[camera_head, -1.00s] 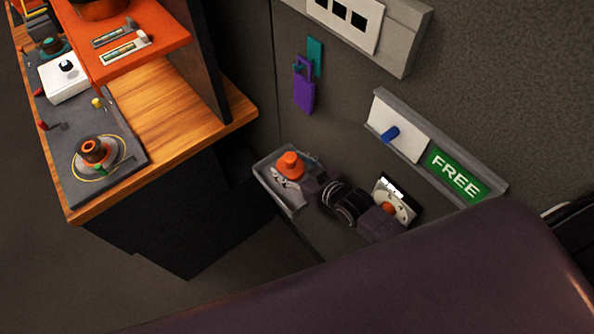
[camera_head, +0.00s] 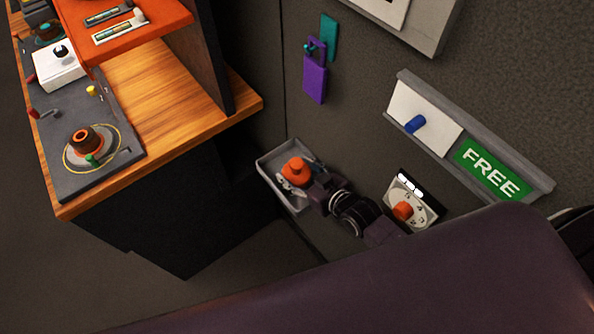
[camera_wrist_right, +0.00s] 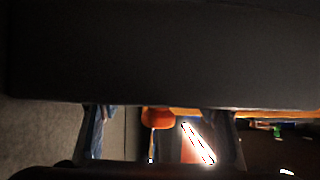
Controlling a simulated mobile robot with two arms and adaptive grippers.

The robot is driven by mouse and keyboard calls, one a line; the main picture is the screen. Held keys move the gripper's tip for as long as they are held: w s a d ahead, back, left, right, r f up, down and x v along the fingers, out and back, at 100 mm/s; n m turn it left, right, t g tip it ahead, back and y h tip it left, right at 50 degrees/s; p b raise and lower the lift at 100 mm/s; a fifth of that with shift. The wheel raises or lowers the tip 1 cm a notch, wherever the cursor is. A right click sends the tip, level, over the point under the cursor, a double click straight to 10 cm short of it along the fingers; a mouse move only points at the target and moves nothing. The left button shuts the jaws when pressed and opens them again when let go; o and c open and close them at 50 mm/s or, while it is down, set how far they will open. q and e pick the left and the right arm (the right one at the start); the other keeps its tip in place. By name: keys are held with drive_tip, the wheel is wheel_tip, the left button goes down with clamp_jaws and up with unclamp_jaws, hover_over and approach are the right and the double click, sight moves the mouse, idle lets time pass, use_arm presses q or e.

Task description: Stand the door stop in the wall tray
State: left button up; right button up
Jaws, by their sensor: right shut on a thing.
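The door stop (camera_head: 295,171) looks like an orange, rounded piece with a narrower top. My right gripper (camera_head: 298,181) is shut on it, its arm coming in from the lower right. The wall tray (camera_head: 274,189) is a shallow grey open tray low against the wall. In the head view the door stop overlaps the tray's inside; I cannot tell whether it touches the tray floor. The right wrist view is dark; the orange door stop (camera_wrist_right: 157,118) shows between the fingers. My left gripper is not in view.
A dial panel with an orange knob (camera_head: 402,211) sits close beside my right arm. A purple tag (camera_head: 315,80) hangs on the wall. The wooden desk (camera_head: 170,105) stands at the left.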

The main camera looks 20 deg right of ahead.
drive_tip(key=shift+s+r, duration=0.1)
drive_tip(key=shift+r, duration=0.1)
drive_tip(key=o, duration=1.4)
drive_tip(key=shift+s+a+f, duration=0.1)
drive_tip(key=shift+s+f, duration=0.05)
drive_tip(key=shift+f, duration=0.1)
drive_tip(key=shift+o, duration=0.9)
drive_tip(key=shift+r, duration=0.3)
drive_tip(key=v, duration=1.2)
drive_tip(key=shift+b, duration=0.45)
drive_tip(key=shift+f, duration=0.25)
